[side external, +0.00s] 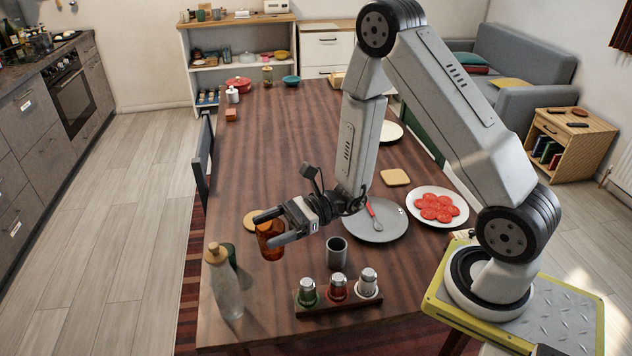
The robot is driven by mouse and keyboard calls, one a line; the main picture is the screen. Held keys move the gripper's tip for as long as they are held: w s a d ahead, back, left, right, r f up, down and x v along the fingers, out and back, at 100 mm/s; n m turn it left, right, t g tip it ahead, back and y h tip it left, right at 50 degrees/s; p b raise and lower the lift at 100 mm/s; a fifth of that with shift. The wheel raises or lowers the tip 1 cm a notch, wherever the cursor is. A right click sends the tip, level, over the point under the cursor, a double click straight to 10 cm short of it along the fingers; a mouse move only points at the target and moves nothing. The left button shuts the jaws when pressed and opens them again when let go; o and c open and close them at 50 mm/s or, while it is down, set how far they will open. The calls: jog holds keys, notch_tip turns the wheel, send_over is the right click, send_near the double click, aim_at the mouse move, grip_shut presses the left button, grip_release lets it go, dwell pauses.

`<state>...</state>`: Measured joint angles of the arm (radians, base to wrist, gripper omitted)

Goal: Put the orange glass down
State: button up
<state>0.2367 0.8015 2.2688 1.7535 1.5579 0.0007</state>
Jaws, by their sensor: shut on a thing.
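The orange glass (271,242) is a translucent amber tumbler at the left-middle of the near half of the table. My gripper (268,228) is shut on it, with one finger across its upper part and the other along its near side. The glass looks upright. I cannot tell from this view whether its base touches the wooden table (300,140) or hangs just above it. A tan round coaster or slice (251,221) lies behind and left of the glass, partly hidden by the gripper and glass.
A bottle with a wooden stopper (225,285) and a dark green glass (231,254) stand left of the glass. A grey cup (337,252) and a shaker rack (338,298) are to the right. A grey plate (385,225) and tomato plate (455,203) lie farther right.

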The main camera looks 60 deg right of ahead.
jog(key=s+f+n+g+h, duration=0.3)
jog(key=s+n+g, duration=1)
jog(key=s+g, duration=0.45)
jog(key=s+d+f+n+g+h, duration=0.25)
jog(key=d+n+g+h, duration=0.55)
jog(key=d+n+h, duration=0.7)
jog(key=w+d+n+t+h, duration=0.9)
jog(key=w+t+h, duration=0.3)
jog(key=h, duration=0.3)
jog(key=w+a+n+t+y, duration=0.1)
jog(key=w+a+n+t, duration=0.2)
jog(key=w+n+t, duration=0.3)
jog(key=w+a+n+t+y, duration=0.2)
jog(key=w+a+n+t, duration=0.2)
jog(key=w+t, duration=0.8)
jog(key=shift+w+f+n, duration=0.2)
jog(key=shift+f+n, duration=0.1)
jog(key=shift+n, duration=0.7)
